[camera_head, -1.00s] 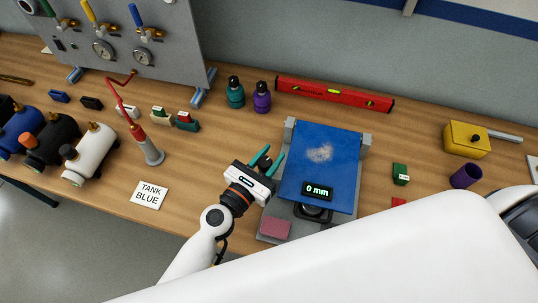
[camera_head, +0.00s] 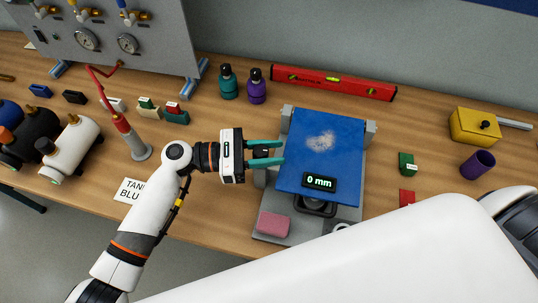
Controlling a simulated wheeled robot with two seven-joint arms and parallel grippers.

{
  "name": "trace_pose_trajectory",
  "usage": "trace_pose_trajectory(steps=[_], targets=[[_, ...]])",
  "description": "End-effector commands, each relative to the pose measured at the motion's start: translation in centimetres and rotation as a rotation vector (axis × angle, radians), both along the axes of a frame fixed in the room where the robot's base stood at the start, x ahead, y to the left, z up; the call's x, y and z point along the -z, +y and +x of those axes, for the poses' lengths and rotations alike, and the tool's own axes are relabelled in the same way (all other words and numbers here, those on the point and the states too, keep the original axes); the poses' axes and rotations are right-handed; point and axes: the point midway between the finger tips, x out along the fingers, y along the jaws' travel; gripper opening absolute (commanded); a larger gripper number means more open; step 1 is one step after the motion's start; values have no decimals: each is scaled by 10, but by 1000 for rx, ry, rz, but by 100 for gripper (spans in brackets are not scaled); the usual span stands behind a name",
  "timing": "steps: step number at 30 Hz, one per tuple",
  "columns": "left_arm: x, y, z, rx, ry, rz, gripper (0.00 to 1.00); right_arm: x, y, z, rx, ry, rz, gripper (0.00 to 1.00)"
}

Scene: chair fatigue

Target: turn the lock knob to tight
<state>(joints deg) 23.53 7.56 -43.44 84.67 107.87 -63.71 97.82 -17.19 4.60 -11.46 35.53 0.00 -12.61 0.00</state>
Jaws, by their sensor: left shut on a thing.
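A test rig with a blue plate (camera_head: 322,150) and a grey base (camera_head: 262,212) stands on the table. A small display (camera_head: 319,182) on the plate's front edge reads 0 mm. My left gripper (camera_head: 279,153) comes in from the left, level with the table, its teal fingers at the rig's left side by the grey post. The fingers are a little apart, closed on the lock knob there. The knob is hidden between them, so its turn angle cannot be told. My right gripper is not in view.
A pink block (camera_head: 273,224) sits at the base's front left. A red level (camera_head: 333,82) and teal (camera_head: 228,84) and purple (camera_head: 257,88) bottles stand behind. A red-handled tool in a grey stand (camera_head: 137,146) and a white tank (camera_head: 72,147) are left.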

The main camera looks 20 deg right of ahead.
Motion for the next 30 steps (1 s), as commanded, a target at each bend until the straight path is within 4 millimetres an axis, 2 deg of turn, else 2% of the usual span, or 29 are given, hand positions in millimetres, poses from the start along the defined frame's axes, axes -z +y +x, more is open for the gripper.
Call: trace_pose_trajectory(steps=[1,20,30], targets=[[3,-1,1,45,-4,-2,9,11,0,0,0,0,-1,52],[3,5,-9,641,-2,-2,9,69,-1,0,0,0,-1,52],[5,10,-12,891,-4,2,9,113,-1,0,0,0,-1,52]])
